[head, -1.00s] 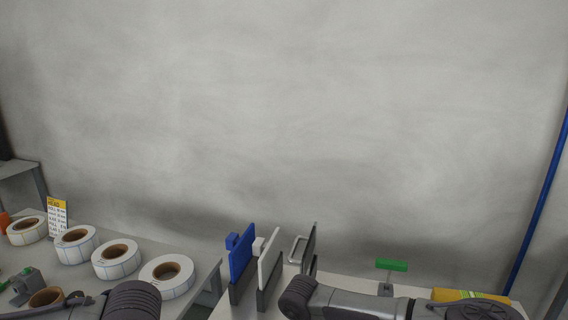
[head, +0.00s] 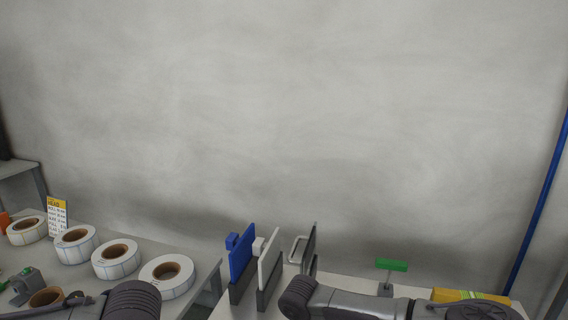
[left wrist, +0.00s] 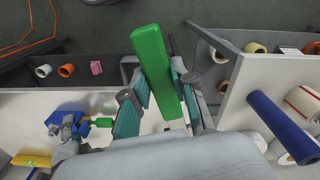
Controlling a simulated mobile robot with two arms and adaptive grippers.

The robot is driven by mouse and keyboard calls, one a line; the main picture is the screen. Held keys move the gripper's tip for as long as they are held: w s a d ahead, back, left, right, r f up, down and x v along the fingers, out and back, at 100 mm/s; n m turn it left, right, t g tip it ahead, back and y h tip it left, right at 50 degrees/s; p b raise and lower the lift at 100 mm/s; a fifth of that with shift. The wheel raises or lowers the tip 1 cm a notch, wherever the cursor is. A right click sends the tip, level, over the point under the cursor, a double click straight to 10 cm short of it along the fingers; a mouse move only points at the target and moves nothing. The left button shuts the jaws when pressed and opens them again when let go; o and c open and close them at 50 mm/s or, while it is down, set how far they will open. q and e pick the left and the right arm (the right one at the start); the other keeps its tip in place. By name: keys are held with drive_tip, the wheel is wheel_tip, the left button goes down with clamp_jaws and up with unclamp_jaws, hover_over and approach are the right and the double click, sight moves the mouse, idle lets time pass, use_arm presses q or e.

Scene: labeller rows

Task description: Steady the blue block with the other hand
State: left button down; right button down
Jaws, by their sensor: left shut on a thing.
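In the left wrist view my left gripper (left wrist: 160,85) is shut on a long green bar (left wrist: 152,50), which sticks out past the fingertips. The blue block (left wrist: 82,131) lies on the pale surface at the left of that view, with a small green piece (left wrist: 102,123) beside it. My right gripper (left wrist: 66,126) is over or against the blue block and hides part of it. I cannot tell whether its fingers close on the block. In the head view both grippers are out of sight; only my arm links show along the bottom edge.
In the head view, label rolls (head: 168,277) line the left table. A blue panel (head: 241,255) and a white panel (head: 269,268) stand upright mid-table. A green-topped T-shaped piece (head: 391,265) and a yellow packet (head: 470,296) are at the right.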

use_arm(q)
drive_tip(key=s+d+f+m, duration=0.1)
drive_tip(key=s+d+f, duration=0.1)
drive_tip(key=d, duration=0.8)
drive_tip(key=s+d+f+m, duration=0.1)
drive_tip(key=s+d+f, duration=0.2)
drive_tip(key=d, duration=0.7)
drive_tip(key=s+d+f, duration=0.2)
drive_tip(key=d+f, duration=0.1)
drive_tip(key=d, duration=0.8)
drive_tip(key=shift+s+f+m, duration=0.15)
drive_tip(key=shift+s+m, duration=0.05)
drive_tip(key=shift+m, duration=0.2)
drive_tip(key=shift+s+a, duration=0.2)
drive_tip(key=shift+s, duration=0.3)
drive_tip(key=shift+w+d, duration=0.2)
drive_tip(key=shift+w, duration=0.65)
drive_tip(key=shift+w+d, duration=0.25)
drive_tip(key=shift+w, duration=0.65)
drive_tip(key=shift+w+d, duration=0.2)
drive_tip(key=shift+w, duration=0.65)
drive_tip(key=shift+w+d, duration=0.15)
drive_tip(key=shift+w, duration=0.45)
